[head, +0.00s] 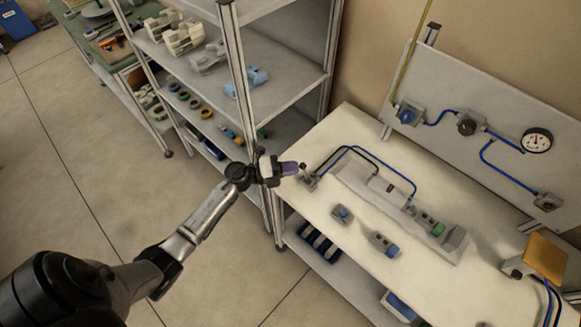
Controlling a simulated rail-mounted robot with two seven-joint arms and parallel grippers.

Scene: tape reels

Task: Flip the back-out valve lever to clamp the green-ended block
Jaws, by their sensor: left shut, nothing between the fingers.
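The valve (311,180) stands at the near left corner of the white bench, with a small dark-knobbed lever (303,167) on top. The green-ended block (437,229) sits in the long pale clamp fixture (356,182), towards its right end. I cannot tell whether the clamp touches it. My left gripper (296,168) is shut and empty, its purple fingers pointing right, with the tips right beside the lever knob. Whether they touch it is unclear. My right gripper is not in view.
Black and blue hoses (386,163) arch from the valve to the fixture. A small blue-topped part (342,214) and a blue-ended block (384,244) lie in front. A shelf rack (283,85) stands left of the bench. A gauge panel (480,95) stands behind.

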